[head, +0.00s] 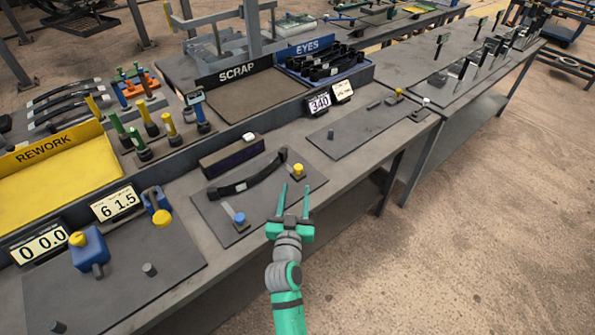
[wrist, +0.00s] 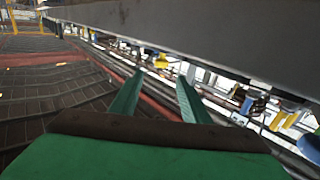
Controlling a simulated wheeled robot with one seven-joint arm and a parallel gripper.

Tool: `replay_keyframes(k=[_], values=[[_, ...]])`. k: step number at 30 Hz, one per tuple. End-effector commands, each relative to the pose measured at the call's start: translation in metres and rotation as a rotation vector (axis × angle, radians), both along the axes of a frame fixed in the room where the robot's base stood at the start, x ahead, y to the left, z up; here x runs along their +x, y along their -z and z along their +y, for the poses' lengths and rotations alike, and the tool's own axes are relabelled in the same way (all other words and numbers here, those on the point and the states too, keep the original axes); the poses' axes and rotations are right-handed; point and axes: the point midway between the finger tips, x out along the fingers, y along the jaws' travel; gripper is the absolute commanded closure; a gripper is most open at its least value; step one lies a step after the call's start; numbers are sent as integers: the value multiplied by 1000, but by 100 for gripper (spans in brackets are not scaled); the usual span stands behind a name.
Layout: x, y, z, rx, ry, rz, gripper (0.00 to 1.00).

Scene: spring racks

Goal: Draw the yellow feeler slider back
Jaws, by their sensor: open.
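A small yellow-capped piece (head: 298,169), which looks like the yellow feeler slider, stands at the right end of a dark plate (head: 262,209). A dark curved leaf spring (head: 246,180) lies on this plate, with a blue-capped piece (head: 239,217) near its left end. My gripper (head: 295,187) is open and empty, its two green fingers pointing toward the yellow cap from the bench's front side. The fingertips appear just short of the cap; I cannot tell their height. In the wrist view, a small yellow spot (wrist: 161,61) shows beyond the open fingers (wrist: 158,80).
A dark block (head: 232,158) lies behind the spring. Another plate (head: 365,127) with a yellow knob (head: 397,92) lies to the right. A blue block (head: 91,252) and other yellow knobs are at left. SCRAP (head: 240,70) and REWORK (head: 45,147) bins stand behind. The floor at right is clear.

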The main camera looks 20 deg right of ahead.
Motion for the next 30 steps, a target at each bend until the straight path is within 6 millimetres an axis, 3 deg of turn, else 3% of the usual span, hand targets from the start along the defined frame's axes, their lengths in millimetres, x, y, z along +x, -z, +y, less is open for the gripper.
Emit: replay_keyframes(k=[9,15,30], values=[[50,-1,-13,3,-8,-1,58],[71,0,-29,1,1,0,58],[83,0,-35,0,1,-1,58]])
